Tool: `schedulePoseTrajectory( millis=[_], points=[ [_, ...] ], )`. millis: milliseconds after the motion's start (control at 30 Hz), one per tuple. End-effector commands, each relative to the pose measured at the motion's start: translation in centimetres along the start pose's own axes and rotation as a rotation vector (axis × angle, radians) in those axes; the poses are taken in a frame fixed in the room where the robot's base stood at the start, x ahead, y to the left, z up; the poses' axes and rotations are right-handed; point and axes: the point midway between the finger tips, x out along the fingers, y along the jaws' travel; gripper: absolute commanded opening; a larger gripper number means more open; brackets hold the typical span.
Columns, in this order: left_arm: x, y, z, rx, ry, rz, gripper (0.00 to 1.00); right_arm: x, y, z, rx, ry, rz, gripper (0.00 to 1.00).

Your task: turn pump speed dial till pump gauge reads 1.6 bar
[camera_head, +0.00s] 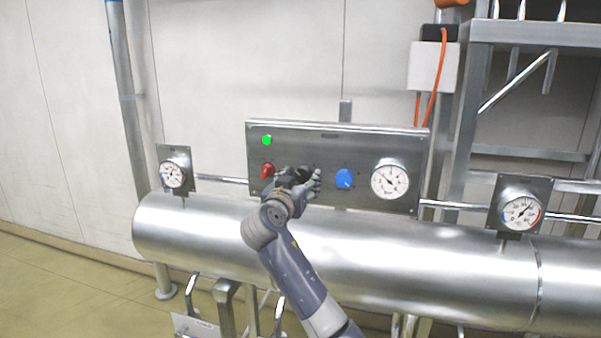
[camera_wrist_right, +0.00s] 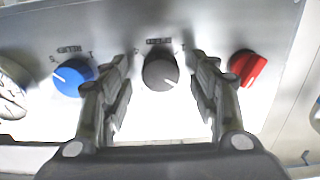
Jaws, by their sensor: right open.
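A black dial (camera_wrist_right: 160,72) with a white pointer line sits on a steel control panel (camera_head: 330,136), its pointer towards the lower right in the wrist view. My right gripper (camera_head: 303,178) is at the panel, open, with one finger on each side of the black dial; I cannot tell whether they touch it. The wrist view shows these fingers (camera_wrist_right: 161,62) too. A blue dial (camera_head: 344,178) and a round white gauge (camera_head: 390,182) are right of it in the head view. The gauge's needle points to the upper left; its numbers and the dial labels are too small to read. My left gripper is out of view.
A red knob (camera_head: 267,171) and a lit green lamp (camera_head: 267,140) are at the panel's left. Smaller gauges stand left (camera_head: 173,174) and right (camera_head: 521,212). A large steel cylinder (camera_head: 400,255) lies below the panel.

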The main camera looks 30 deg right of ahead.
Motion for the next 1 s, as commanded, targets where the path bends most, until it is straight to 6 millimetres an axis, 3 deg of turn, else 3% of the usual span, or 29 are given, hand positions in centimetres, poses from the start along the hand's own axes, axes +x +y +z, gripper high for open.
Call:
schedulePoseTrajectory(
  millis=[367,567,800,1000],
  points=[
    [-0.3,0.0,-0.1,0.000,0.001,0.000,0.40,0.6,0.0,0.0,0.001,0.000,0.000,0.55],
    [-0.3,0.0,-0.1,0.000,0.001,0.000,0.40,0.6,0.0,0.0,0.001,0.000,0.000,0.11],
    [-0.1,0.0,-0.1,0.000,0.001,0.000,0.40,0.6,0.0,0.1,-0.018,0.000,0.000,0.11],
    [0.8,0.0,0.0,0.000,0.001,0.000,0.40,0.5,0.0,0.1,-0.154,0.001,-0.001,0.11]
  ],
)
